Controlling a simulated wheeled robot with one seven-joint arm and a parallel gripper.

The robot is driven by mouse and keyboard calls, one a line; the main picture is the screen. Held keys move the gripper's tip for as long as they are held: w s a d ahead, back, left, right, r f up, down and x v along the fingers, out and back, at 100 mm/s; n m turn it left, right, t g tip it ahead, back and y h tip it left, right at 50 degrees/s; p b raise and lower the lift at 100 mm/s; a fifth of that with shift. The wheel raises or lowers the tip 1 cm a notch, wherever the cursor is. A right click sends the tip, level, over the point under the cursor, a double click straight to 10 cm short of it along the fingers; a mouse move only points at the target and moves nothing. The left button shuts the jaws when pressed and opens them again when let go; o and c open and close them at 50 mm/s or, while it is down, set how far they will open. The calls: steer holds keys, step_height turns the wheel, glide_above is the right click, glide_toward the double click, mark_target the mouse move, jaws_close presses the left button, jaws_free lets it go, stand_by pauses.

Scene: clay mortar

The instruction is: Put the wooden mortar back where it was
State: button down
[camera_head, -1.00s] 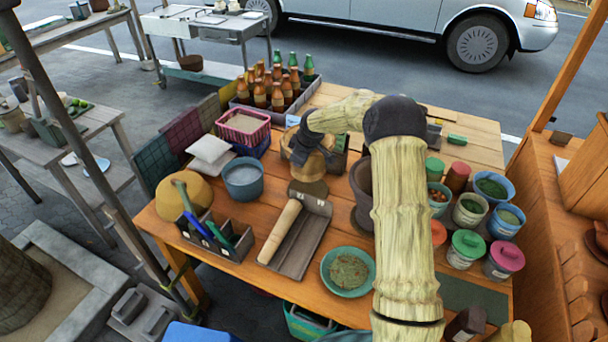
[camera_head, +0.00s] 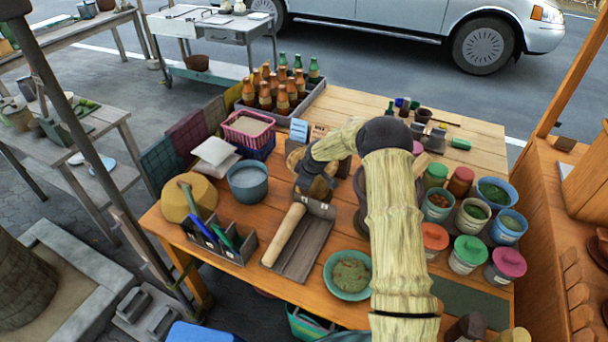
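A brown wooden piece, which looks like the wooden mortar (camera_head: 320,190), shows low under the end of my arm, just behind the upper end of a grey tray (camera_head: 296,258). My gripper (camera_head: 309,183) is dark and points down at it, touching or overlapping it in the picture. The fingertips are too small and covered to show whether they grip it. A wooden pestle or roller (camera_head: 284,234) lies slanted in the tray. A dark clay mortar (camera_head: 360,191) stands right of my gripper, partly hidden by my arm.
A blue-grey bucket (camera_head: 248,182) and a pink basket (camera_head: 248,127) stand left of my gripper. A green bowl (camera_head: 349,276) is in front. Several paint pots, one with a pink lid (camera_head: 509,262), crowd the right. Bottles (camera_head: 281,88) stand behind.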

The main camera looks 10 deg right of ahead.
steer(key=shift+a+f, duration=0.25)
steer(key=shift+a, duration=0.05)
steer(key=shift+d, duration=0.1)
steer(key=shift+d+f, duration=0.1)
steer(key=shift+d, duration=0.05)
steer(key=c, duration=1.6)
jaws_free()
steer(key=shift+s+d, duration=0.1)
steer(key=shift+s, duration=0.1)
steer(key=shift+o, duration=0.2)
steer(key=b+v, duration=0.2)
steer(key=v, duration=1)
